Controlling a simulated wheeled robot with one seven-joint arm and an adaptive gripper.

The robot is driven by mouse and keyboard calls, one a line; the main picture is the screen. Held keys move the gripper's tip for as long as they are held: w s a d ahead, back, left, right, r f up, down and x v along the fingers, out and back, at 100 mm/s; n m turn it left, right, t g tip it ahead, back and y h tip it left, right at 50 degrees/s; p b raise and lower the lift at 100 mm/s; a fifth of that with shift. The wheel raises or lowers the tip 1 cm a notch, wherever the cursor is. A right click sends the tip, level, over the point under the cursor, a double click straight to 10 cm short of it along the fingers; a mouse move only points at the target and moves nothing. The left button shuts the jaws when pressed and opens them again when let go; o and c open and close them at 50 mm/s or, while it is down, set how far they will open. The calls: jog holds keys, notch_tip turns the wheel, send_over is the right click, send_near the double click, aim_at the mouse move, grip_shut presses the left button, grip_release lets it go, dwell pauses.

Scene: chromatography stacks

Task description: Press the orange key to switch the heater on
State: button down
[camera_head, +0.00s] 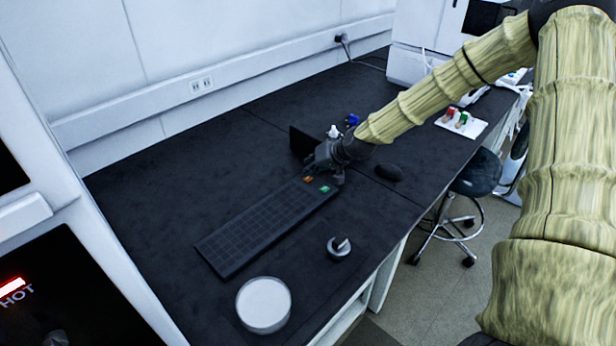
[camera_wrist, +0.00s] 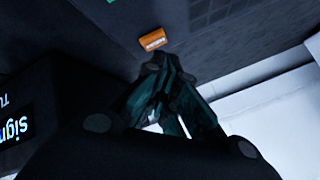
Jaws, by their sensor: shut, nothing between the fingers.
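The orange key (camera_head: 308,179) sits at the far end of a dark keyboard-like panel (camera_head: 262,222) on the black bench. A green key (camera_head: 324,189) lies beside it. My gripper (camera_head: 318,168) is low over that end of the panel, close to the orange key. In the wrist view the orange key (camera_wrist: 153,39) shows just beyond the tips of my gripper (camera_wrist: 158,62), with pale lettering on it. The fingers are shut with nothing between them. I cannot tell whether the tips touch the key. Part of the green key (camera_wrist: 110,1) shows at the top edge.
A dark upright display (camera_head: 300,143) stands just behind my gripper; its lettered screen (camera_wrist: 14,128) shows in the wrist view. A black mouse-like object (camera_head: 388,172), a knob (camera_head: 339,247) and a round white-topped dish (camera_head: 263,304) are on the bench. The bench left of the panel is clear.

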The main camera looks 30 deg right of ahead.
aim_at(310, 177)
jog(key=shift+r, duration=0.1)
jog(key=shift+r+p, duration=2.15)
jog(key=shift+r, duration=0.75)
